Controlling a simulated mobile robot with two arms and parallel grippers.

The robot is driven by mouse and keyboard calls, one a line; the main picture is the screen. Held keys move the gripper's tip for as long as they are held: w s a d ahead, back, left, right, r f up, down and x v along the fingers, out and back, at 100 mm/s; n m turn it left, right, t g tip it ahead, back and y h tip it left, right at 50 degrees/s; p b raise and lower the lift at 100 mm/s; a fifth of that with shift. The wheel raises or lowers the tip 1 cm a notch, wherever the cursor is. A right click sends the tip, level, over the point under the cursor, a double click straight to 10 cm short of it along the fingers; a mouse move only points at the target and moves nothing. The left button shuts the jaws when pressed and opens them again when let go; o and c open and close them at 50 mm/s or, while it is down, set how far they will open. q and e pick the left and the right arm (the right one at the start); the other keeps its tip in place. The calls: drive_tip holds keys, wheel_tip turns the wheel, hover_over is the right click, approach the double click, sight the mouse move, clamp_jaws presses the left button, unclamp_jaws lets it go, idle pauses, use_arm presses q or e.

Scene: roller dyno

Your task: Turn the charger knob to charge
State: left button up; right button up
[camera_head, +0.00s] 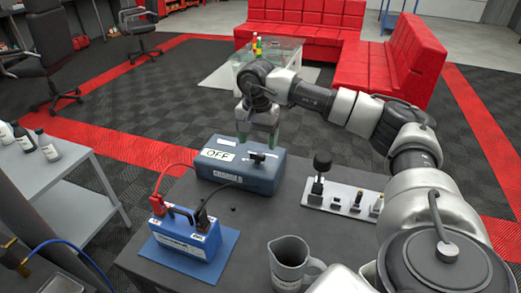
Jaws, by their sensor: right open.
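The charger (235,180) is a blue-grey box on the dark table, with a white label reading OFF on its top. Its black knob (257,158) is on the top right part of the box. My right gripper (258,138) points down just above and behind the knob as seen here, with its fingers apart and nothing visible between them. Whether a finger touches the charger cannot be told. My left gripper is out of view.
A blue battery (185,236) with red and black clamps stands on a blue mat in front of the charger. A grey mug (289,262) is near the table's front. A switch panel (343,197) lies to the right.

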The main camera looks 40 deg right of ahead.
sight(258, 154)
drive_tip(key=shift+f, duration=2.2)
drive_tip(key=shift+c, duration=0.3)
drive_tip(key=c, duration=0.9)
drive_tip(key=shift+o, duration=0.2)
